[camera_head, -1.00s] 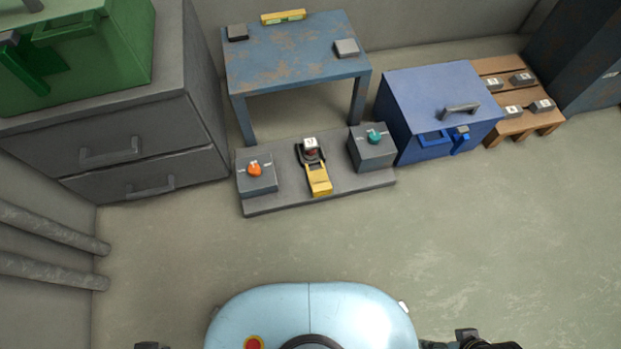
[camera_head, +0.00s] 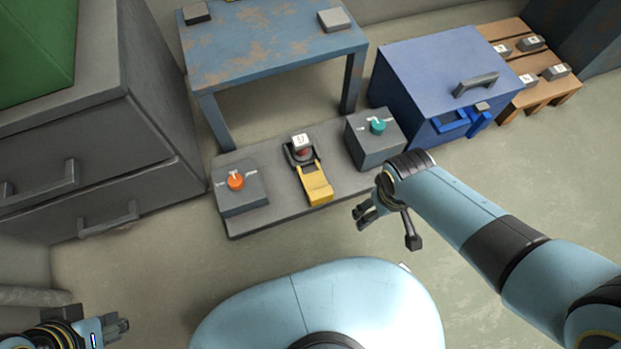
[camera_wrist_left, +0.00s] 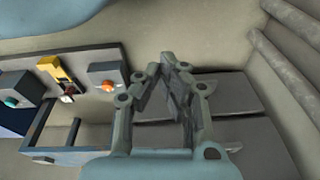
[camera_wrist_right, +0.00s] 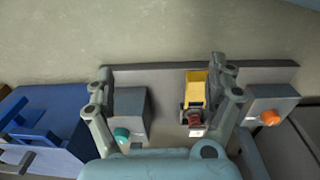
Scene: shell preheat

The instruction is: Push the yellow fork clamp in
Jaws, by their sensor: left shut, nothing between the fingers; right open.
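The yellow fork clamp (camera_head: 315,186) lies on the grey base plate (camera_head: 284,205), in front of a dark holder with a red part and a white numbered block (camera_head: 300,141). In the right wrist view the clamp (camera_wrist_right: 195,88) shows between the finger lines, some way beyond them. My right gripper (camera_head: 362,214) is open and empty, to the right of the clamp and apart from it. It also shows in the right wrist view (camera_wrist_right: 160,80). My left gripper (camera_head: 122,327) is shut and empty at the lower left, far from the clamp. Its fingertips meet in the left wrist view (camera_wrist_left: 170,62).
A grey box with an orange knob (camera_head: 236,181) stands left of the clamp, and one with a teal knob (camera_head: 377,126) stands right. A blue table (camera_head: 270,50), a blue chest (camera_head: 440,70) and grey drawers (camera_head: 110,150) stand behind. The floor in front is clear.

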